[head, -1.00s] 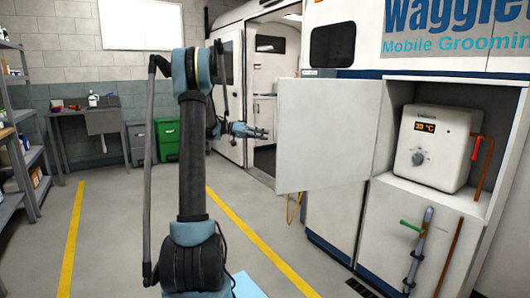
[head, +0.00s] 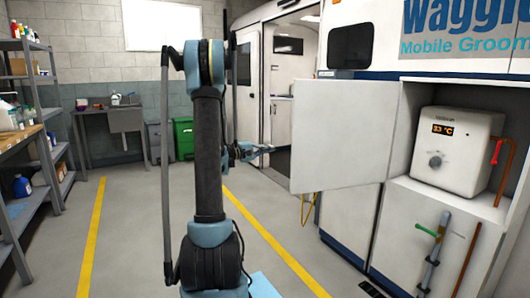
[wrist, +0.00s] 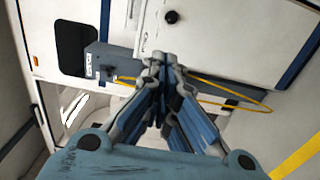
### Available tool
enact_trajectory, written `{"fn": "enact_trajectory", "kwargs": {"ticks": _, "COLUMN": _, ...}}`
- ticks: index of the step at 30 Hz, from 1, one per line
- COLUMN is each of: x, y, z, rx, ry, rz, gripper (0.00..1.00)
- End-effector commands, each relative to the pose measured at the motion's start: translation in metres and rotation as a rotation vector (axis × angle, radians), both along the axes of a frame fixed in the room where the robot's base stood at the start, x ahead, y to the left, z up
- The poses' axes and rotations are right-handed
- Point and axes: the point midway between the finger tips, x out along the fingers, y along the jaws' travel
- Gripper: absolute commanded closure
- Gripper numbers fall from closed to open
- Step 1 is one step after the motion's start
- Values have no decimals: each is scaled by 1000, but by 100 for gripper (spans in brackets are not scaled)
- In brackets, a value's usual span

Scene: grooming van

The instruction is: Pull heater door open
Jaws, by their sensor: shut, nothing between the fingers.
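The heater door (head: 337,134) is a white panel that stands swung wide open on the van's side in the head view. The compartment behind it shows the white heater (head: 455,150), with a lit "33 °C" display and a knob. My gripper (head: 268,149) is shut and empty, just left of the door's free edge, and looks apart from it. In the wrist view my gripper (wrist: 160,62) shows its fingers together, with a white panel bearing a round black knob (wrist: 171,17) beyond. I cannot tell for sure that this panel is the heater door.
A red-handled pipe (head: 497,152) stands beside the heater, and a green-handled valve (head: 427,230) is below. Shelves (head: 35,130) line the left wall. A green bin (head: 183,138) stands at the back.

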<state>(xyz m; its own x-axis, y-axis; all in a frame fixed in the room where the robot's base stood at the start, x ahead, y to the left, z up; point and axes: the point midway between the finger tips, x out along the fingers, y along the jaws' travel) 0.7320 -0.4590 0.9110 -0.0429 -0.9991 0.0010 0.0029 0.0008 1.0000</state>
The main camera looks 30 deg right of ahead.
Motion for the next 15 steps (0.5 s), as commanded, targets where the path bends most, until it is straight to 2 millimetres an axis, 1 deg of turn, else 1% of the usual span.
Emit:
{"fn": "enact_trajectory", "kwargs": {"ticks": 1, "x": -1, "y": -10, "z": 0, "rx": 0, "ry": 0, "rz": -2, "gripper": 100}}
{"fn": "enact_trajectory", "kwargs": {"ticks": 3, "x": -1, "y": -22, "z": 0, "rx": 0, "ry": -1, "rz": -2, "gripper": 100}}
{"fn": "enact_trajectory", "kwargs": {"ticks": 11, "x": -3, "y": -67, "z": 0, "rx": 1, "ry": -1, "rz": -2, "gripper": 100}}
{"fn": "enact_trajectory", "kwargs": {"ticks": 15, "x": -22, "y": -57, "z": 0, "rx": 1, "ry": -2, "rz": 0, "gripper": 100}}
